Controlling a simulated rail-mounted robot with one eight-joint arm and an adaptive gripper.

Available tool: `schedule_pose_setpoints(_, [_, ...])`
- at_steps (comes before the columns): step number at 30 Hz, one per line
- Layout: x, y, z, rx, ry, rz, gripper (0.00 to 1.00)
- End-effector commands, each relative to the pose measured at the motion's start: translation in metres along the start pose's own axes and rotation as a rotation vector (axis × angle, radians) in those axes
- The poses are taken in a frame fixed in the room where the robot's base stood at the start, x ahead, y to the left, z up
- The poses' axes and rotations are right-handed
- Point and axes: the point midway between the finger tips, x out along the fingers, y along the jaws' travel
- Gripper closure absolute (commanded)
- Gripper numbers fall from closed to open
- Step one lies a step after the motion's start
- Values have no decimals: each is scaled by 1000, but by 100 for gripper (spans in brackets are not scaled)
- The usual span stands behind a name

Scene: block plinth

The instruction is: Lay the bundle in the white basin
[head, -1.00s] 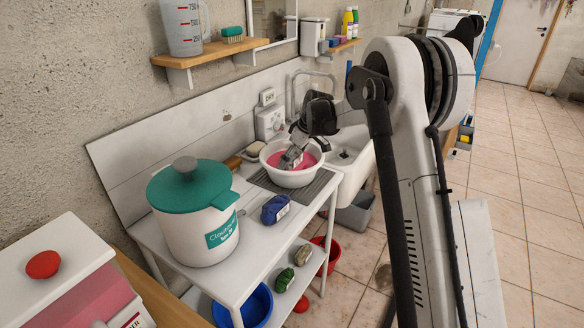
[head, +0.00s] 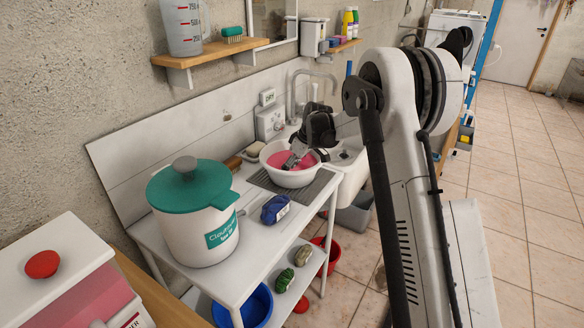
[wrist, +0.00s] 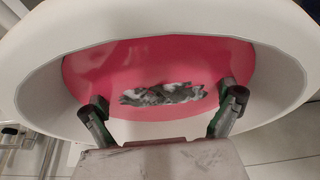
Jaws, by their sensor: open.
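The white basin (head: 284,183) stands on a dark ridged mat by the sink and holds pink liquid (wrist: 112,70). It also fills most of the wrist view (wrist: 30,75). A mottled grey and white bundle (wrist: 160,94) lies in the pink liquid, partly sunk in it. My gripper (wrist: 166,101) is open, with its fingers wide apart on either side of the bundle and clear of it. In the head view my gripper (head: 300,156) is over the basin, and the bundle is mostly hidden there.
A teal-lidded pot (head: 193,222) and a blue wrapped bundle (head: 275,208) stand on the same table. The sink (head: 350,163) is to the right. Blue (head: 256,306) and red (head: 326,252) tubs and green and tan bundles sit below.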

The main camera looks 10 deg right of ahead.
Motion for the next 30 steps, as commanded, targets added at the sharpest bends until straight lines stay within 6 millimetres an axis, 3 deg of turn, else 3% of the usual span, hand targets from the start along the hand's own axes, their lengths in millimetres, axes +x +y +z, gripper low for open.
schedule_pose_setpoints(5, [-13, 0, -1, 0, 0, 0, 0])
schedule_pose_setpoints(18, [-96, 0, -1, 0, 0, 0, 0])
schedule_pose_setpoints(26, [-121, 0, 0, 1, 0, 1, 0])
schedule_pose_setpoints(30, [-137, -11, 1, 21, -1, 12, 0])
